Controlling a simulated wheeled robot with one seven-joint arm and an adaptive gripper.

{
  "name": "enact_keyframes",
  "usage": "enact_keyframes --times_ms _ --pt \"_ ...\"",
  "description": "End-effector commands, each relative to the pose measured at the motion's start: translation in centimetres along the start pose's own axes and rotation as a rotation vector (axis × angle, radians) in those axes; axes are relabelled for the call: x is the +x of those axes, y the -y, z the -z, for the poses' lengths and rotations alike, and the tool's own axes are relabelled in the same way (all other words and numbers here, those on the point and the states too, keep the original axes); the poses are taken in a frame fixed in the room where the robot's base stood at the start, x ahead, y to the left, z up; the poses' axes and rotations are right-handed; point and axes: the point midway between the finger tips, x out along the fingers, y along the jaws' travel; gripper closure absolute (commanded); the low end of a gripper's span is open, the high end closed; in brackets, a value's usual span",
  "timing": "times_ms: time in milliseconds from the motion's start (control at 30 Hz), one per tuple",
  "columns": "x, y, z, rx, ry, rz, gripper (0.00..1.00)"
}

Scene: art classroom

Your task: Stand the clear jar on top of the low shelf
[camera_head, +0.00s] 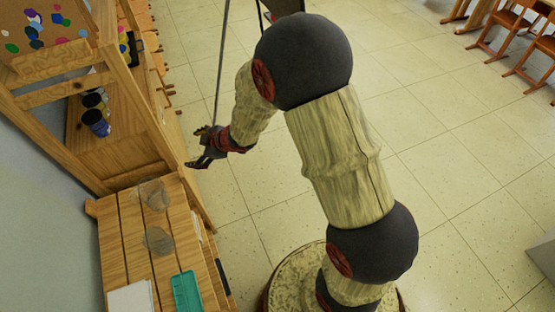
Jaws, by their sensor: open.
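Two clear, rounded glassy shapes show on a slatted wooden top at the lower left. One (153,193) is near its far end and the other (158,240) is nearer. I cannot tell which is the clear jar, or whether they are parts of one thing. The slatted top (110,240) stands against a wooden rack; I cannot tell whether it is the low shelf. My gripper (193,152) is open and empty, above and to the right of the far glassy shape, apart from it.
A white sheet (130,298) and a teal tray (187,291) lie on the near slats. Dark paint pots (96,122) stand in the wooden rack (125,160) on the left. Wooden chairs (505,25) are at the top right. The tiled floor (460,180) is clear.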

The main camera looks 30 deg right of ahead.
Motion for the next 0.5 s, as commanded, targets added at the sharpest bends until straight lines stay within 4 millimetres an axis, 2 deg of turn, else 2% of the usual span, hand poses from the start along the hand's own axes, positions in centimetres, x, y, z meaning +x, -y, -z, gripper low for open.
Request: enact_keyframes --times_ms 33,100,233,367,500 --pt "-2.7 -2.7 0.8 0.024 0.042 -0.076 0.25" --pt "-6.6 -5.7 1.0 0.081 0.112 -0.170 0.25" --pt "-14.6 -8.9 1.0 0.215 0.226 -0.313 0.25" --pt "-22.7 -9.0 0.6 0.380 0.317 -0.410 0.25" --pt "-30.6 -5.9 0.1 0.574 0.386 -0.453 0.25"
